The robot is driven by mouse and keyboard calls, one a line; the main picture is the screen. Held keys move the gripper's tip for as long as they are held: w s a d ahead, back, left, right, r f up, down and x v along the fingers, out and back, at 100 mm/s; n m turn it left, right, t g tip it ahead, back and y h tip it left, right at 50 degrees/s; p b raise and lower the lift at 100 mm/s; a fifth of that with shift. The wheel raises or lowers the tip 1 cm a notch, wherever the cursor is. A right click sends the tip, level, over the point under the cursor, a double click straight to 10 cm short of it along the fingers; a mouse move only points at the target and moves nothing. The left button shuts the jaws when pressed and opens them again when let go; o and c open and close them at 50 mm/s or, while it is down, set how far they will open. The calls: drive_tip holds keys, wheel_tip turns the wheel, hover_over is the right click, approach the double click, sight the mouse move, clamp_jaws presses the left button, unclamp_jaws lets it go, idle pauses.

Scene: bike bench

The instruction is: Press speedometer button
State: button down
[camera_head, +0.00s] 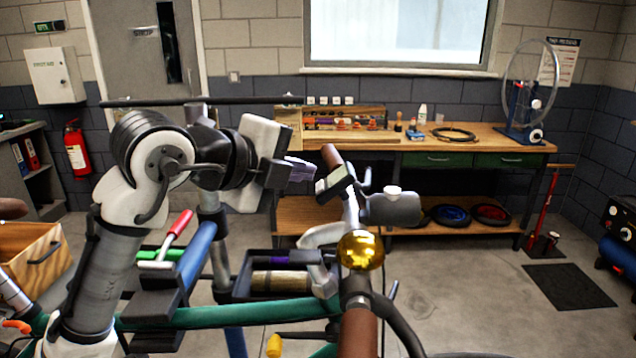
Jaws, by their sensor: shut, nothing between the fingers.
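The speedometer (334,180) is a small dark unit with a pale greenish screen, mounted on the handlebar (349,211) near the far brown grip. I cannot make out its button. My gripper (311,170) reaches in from the left, level with the speedometer and just to its left. Its fingers are shut and empty, pointing right. A small gap seems to show between the fingertips and the speedometer, but I cannot tell the depth or whether they touch.
A gold bell (360,250) and a near brown grip (358,335) sit on the handlebar. A tool tray (240,290) lies below my arm. A wooden workbench (470,135) stands behind, with a wheel (531,83) on a stand. Floor at the right is mostly clear.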

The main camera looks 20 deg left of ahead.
drive_tip(key=shift+f, duration=0.1)
idle(0.3)
drive_tip(key=shift+w+d+f+b, duration=0.15)
drive_tip(key=shift+d+f+b, duration=0.1)
drive_tip(key=shift+f+b, duration=0.1)
drive_tip(key=shift+d+f, duration=0.1)
drive_tip(key=shift+d, duration=0.05)
idle(0.4)
drive_tip(key=shift+a+r, duration=0.4)
drive_tip(key=shift+r, duration=0.15)
drive_tip(key=s+a+r+p, duration=0.1)
drive_tip(key=a+r+p, duration=0.2)
drive_tip(key=r+p, duration=0.1)
drive_tip(key=shift+s+a+r, duration=0.15)
drive_tip(key=shift+a+r, duration=0.15)
drive_tip(key=shift+a, duration=0.1)
idle(0.6)
